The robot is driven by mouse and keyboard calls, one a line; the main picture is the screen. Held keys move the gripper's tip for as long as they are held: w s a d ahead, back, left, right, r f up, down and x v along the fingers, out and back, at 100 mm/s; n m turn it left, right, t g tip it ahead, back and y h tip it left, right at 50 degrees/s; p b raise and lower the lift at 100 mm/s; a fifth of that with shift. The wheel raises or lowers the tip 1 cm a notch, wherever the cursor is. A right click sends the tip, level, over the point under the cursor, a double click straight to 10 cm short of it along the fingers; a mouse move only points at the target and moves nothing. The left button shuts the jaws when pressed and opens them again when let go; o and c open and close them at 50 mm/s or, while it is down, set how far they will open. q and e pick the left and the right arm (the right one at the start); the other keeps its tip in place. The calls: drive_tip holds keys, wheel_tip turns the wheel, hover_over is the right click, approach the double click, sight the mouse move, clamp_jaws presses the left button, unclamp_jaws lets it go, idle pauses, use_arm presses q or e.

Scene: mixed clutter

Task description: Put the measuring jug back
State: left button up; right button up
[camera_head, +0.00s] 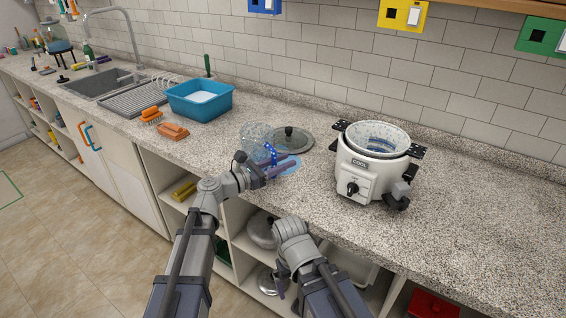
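The clear measuring jug (256,137) with a blue handle (271,154) is on the speckled worktop, left of a glass lid. A flat light-blue round patch (292,164) lies on the worktop near the front edge. My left gripper (284,167) is at the handle side of the jug, over the blue patch. Its fingers point right and overlap the handle in this view; whether they grip it is unclear. My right arm is bent low in front of the counter shelves, and its gripper (279,286) is mostly hidden behind the arm.
A white cooker (362,177) stands to the right, with a glass lid (291,140) behind the jug. A blue basin (199,101), orange brushes (172,131) and a sink (103,82) are to the left. The worktop right of the cooker is clear.

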use_arm(q)
drive_tip(key=shift+o, duration=0.9)
drive_tip(key=shift+r, duration=0.25)
drive_tip(key=v, duration=1.2)
